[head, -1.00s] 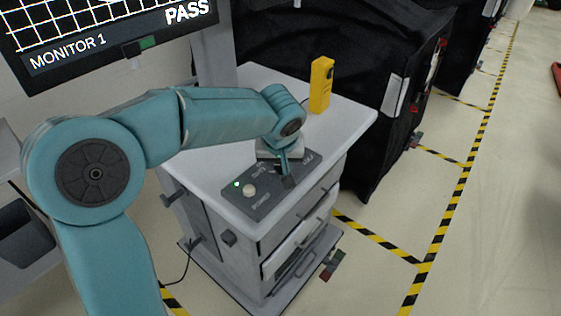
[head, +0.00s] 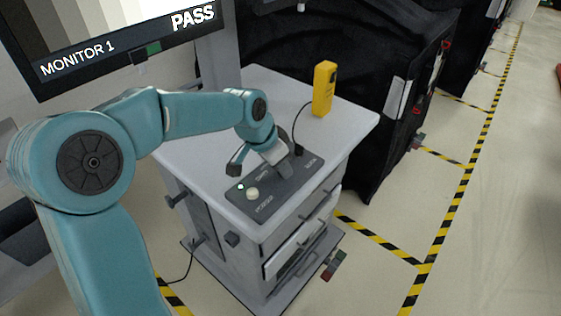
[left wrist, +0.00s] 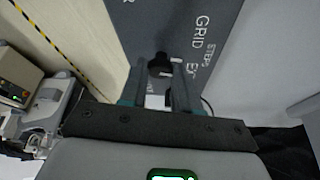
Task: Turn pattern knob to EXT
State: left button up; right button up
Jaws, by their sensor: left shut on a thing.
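The pattern knob (left wrist: 158,63) is a small black knob on a dark grey control panel (head: 290,190) that lies on the cart top. In the left wrist view it sits between the fingertips of my left gripper (left wrist: 157,78), which is shut on it. Beside it I read GRID, STEPS and a partly covered label starting EX. I cannot tell which label the knob points at. In the head view my left gripper (head: 282,165) reaches down onto the panel and hides the knob. Monitor 1 (head: 110,45) shows grey bars and PASS. My right gripper is out of view.
The panel also has a lit green lamp (head: 241,187) and a pale round button (head: 253,193). A yellow handheld device (head: 323,88) stands behind, with a black cable towards the panel. Black covered carts (head: 385,110) stand to the right.

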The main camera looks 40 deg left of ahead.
pick_arm(q)
jog(key=m, duration=0.2)
jog(key=m+h, duration=0.1)
jog(key=m, duration=0.1)
jog(key=m+g+h, duration=0.1)
jog(key=m, duration=0.1)
jog(key=shift+w+a, duration=0.15)
jog(key=shift+a, duration=0.1)
dwell(0.3)
jog(key=o, duration=1.1)
jog(key=shift+c, duration=0.2)
jog(key=v, duration=1.6)
jog(key=shift+w+r+p, duration=0.15)
jog(key=shift+r+p, duration=0.05)
jog(key=shift+p, duration=0.15)
jog(key=shift+a, duration=0.1)
